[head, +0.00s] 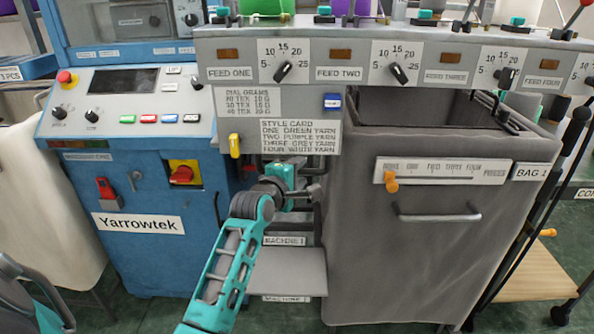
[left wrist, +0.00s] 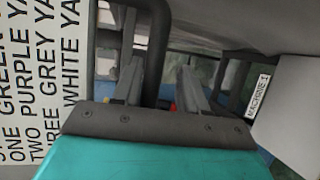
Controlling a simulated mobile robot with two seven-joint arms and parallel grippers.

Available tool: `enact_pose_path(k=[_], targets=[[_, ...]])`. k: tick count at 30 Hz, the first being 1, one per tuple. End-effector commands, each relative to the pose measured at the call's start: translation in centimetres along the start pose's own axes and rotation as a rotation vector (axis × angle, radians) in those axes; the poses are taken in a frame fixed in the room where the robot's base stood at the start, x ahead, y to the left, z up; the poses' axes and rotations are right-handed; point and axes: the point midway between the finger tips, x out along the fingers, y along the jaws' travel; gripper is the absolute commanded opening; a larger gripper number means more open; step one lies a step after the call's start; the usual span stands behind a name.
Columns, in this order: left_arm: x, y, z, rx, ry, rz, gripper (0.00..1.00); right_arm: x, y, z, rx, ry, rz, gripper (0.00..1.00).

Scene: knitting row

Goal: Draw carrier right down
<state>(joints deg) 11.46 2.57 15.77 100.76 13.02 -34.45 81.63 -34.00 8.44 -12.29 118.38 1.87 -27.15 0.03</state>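My left gripper (head: 312,192) reaches in under the style card, beside the grey bag bin. In the left wrist view the two fingers (left wrist: 163,88) stand apart. A dark upright bar (left wrist: 156,50) shows between them; I cannot tell whether it lies in the gap or behind it. A small red spot shows low between the fingers. No part is labelled as a carrier, and I cannot tell which one it is. My arm hides part of the space under the feed panel. My right gripper is not in view.
A shelf labelled Machine 1 (head: 294,270) lies below my left gripper. The grey bin (head: 400,265) with a handle (head: 437,216) and an orange slider knob (head: 391,182) stands right. The blue Yarrowtek cabinet (head: 140,255) stands left. The style card (head: 299,137) hangs above.

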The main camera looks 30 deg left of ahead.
Motion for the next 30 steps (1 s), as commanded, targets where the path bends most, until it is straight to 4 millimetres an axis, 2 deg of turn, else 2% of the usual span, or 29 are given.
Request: enact_pose_path(k=[7,11,18,24,30], targets=[[-0.1,0.4,-0.1,0.002,0.003,0.008,0.42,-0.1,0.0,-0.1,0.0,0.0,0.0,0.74],[-0.8,0.6,-0.1,0.002,0.003,0.008,0.42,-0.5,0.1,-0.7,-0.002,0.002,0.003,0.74],[-4.5,0.9,0.0,0.001,0.003,0.005,0.42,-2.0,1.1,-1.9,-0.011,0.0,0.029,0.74],[-8.3,0.8,0.0,0.002,0.003,0.002,0.42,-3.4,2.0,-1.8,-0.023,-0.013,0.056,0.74],[-11.2,0.5,0.0,0.002,0.002,0.002,0.42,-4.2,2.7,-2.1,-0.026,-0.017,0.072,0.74]])
